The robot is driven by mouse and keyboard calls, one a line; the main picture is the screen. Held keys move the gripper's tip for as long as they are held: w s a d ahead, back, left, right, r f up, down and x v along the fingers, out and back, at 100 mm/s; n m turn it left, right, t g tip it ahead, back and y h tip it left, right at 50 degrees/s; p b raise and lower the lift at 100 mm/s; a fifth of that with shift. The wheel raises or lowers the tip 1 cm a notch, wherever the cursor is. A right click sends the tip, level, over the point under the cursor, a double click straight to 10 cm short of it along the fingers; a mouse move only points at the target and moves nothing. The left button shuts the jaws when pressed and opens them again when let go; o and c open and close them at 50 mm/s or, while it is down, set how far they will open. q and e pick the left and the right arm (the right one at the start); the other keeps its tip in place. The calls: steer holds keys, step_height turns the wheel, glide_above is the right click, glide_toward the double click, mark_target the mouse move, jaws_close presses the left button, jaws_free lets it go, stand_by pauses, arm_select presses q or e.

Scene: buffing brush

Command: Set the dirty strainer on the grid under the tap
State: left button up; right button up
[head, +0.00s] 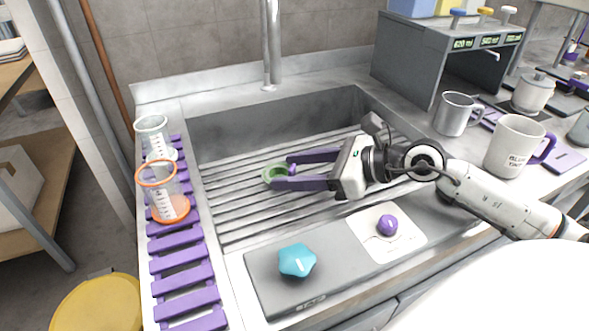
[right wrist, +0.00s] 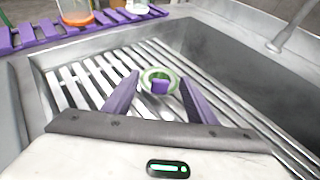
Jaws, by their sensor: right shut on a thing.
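The strainer is a small round green piece (head: 276,173) with a purple part at its right side, in the sink over the grid. It also shows in the right wrist view (right wrist: 158,78) beyond the fingers. My right gripper (head: 287,170) reaches in from the right with its purple fingers shut on the strainer. I cannot tell whether the strainer touches the grid bars. The slatted metal grid (head: 240,205) lies across the sink. The tap (head: 270,45) rises behind the sink, behind the strainer. My left gripper is not in view.
A purple slatted rack (head: 180,270) with two clear measuring cups stands left of the sink. A teal star-shaped thing (head: 297,260) and a purple knob (head: 387,225) lie on the front ledge. A metal mug (head: 455,113) and a white mug (head: 513,146) stand right.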

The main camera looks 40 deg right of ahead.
steer(key=o, duration=1.1)
steer(key=shift+c, duration=0.2)
steer(key=shift+r, duration=0.2)
steer(key=shift+s+d, duration=0.1)
steer(key=shift+s, duration=0.1)
steer(key=v, duration=1.1)
steer(key=shift+s+d+r, duration=0.1)
steer(key=shift+s+d, duration=0.05)
steer(key=shift+s, duration=0.05)
